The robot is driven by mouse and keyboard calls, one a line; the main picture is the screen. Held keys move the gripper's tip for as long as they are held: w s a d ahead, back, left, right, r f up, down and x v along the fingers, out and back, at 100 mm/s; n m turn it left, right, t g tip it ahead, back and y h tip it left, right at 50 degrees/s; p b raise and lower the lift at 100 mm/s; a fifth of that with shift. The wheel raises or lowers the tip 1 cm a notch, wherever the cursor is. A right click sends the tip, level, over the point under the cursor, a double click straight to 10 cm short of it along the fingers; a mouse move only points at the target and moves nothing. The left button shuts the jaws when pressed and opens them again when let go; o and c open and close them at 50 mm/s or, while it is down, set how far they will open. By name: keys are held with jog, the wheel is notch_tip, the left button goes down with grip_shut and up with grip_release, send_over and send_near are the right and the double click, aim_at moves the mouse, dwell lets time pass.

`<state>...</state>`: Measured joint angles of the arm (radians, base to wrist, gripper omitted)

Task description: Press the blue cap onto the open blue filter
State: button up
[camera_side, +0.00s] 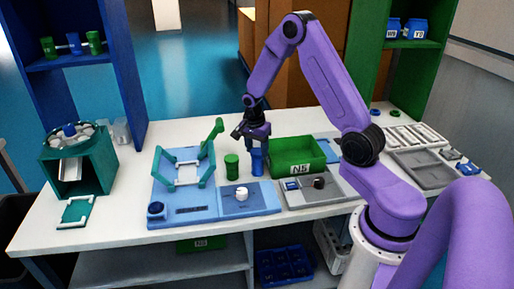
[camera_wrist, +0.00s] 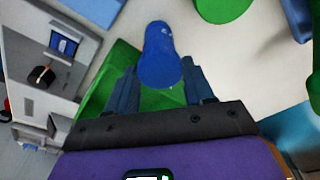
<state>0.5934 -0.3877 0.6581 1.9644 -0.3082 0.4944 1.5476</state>
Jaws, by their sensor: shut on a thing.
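My gripper (camera_side: 257,141) points down over the table and is shut on the blue cap (camera_wrist: 160,70), which sits between the fingers in the wrist view. The blue filter (camera_side: 257,163) stands upright directly below the gripper in the side view. In the wrist view, cap and filter run together as one blue shape, narrower toward its far end. I cannot make out the seam, so whether the cap is fully seated is unclear. The fingers hide part of the top in the side view.
A green cylinder (camera_side: 232,167) stands close left of the filter.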

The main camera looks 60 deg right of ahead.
jog(key=shift+f, duration=0.1)
dwell(0.7)
jog(key=o, duration=1.4)
jog(key=shift+r, duration=3.5)
grip_shut()
